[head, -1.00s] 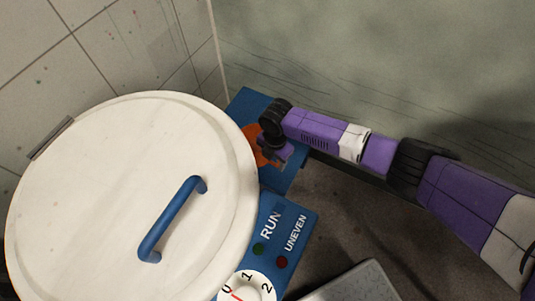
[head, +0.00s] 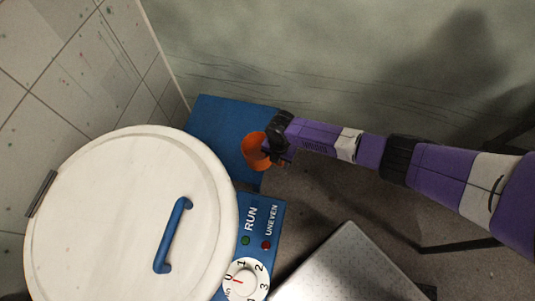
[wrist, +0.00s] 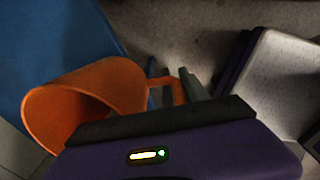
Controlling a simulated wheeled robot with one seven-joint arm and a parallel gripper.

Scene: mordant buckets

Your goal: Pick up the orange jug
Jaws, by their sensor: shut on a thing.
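The orange jug (head: 254,153) is over the right edge of the blue surface in the head view, its open mouth facing the camera. In the wrist view the orange jug (wrist: 110,85) lies tilted across the picture with its handle toward the right. My gripper (head: 284,157) is at the jug's right side, and in the wrist view my gripper (wrist: 178,88) has its fingers shut on the jug's handle. Part of the jug is hidden behind my wrist. Whether the jug touches the surface below is hard to tell.
A blue surface (head: 215,118) lies behind a large white round lid (head: 110,210) with a blue handle. A control panel (head: 262,225) with a dial and lamps adjoins it. A pale metal plate (head: 350,270) is at the bottom right. A tiled wall stands left, a green wall behind.

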